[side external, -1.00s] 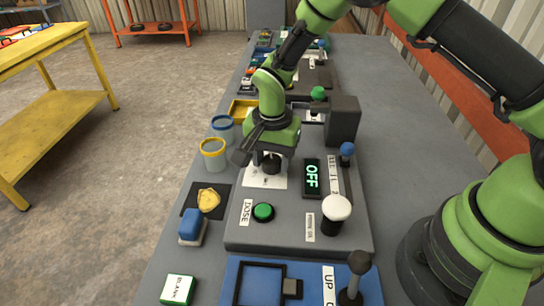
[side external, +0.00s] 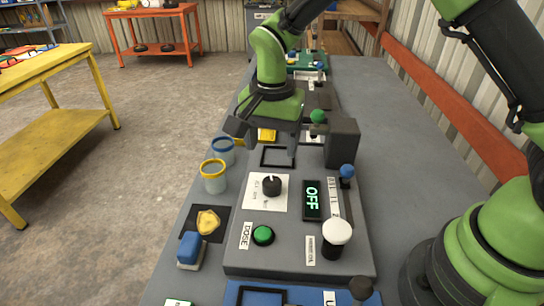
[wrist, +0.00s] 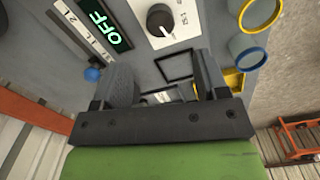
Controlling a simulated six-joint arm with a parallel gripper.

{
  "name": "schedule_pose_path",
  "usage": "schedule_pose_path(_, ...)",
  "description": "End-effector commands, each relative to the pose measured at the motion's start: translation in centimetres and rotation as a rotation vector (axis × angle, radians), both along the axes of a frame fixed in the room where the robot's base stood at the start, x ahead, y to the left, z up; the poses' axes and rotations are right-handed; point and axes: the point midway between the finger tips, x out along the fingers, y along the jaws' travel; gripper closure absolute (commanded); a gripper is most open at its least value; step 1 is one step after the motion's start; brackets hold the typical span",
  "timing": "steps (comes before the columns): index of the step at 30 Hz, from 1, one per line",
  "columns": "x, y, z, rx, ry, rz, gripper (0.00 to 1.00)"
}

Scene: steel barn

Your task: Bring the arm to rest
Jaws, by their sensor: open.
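My gripper (side external: 264,138) is open and empty. It hangs above the grey panel (side external: 235,262), on the far side of the black knob (side external: 271,186), and is apart from it. In the wrist view its two dark fingers stand wide apart (wrist: 165,78), over a black square frame. The knob stands clear on its white label (side external: 255,203), and also shows in the wrist view (wrist: 159,19). The display (side external: 312,200) reads OFF in green.
A green button (side external: 263,235), a white-topped lever (side external: 337,233) and a blue-topped lever (side external: 347,171) are on the panel. A dark block (side external: 342,143) stands right of my gripper. Yellow-rimmed (side external: 214,178) and blue-rimmed (side external: 223,151) cups stand left. Bare table lies along the right.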

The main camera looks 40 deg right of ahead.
Motion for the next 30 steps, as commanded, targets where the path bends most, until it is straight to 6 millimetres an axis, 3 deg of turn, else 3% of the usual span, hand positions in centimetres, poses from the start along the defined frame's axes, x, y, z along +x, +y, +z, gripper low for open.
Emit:
schedule_pose_path(11,0.0,0.0,0.5,0.001,-0.001,0.001,0.33)
schedule_pose_path(14,-0.3,-0.3,1.7,0.010,-0.020,0.017,0.33)
schedule_pose_path(20,-2.7,-1.9,8.3,0.056,-0.138,0.125,0.33)
schedule_pose_path(24,-6.1,-3.4,12.9,0.076,-0.249,0.232,0.33)
schedule_pose_path(30,-12.0,-5.0,17.0,0.066,-0.416,0.384,0.33)
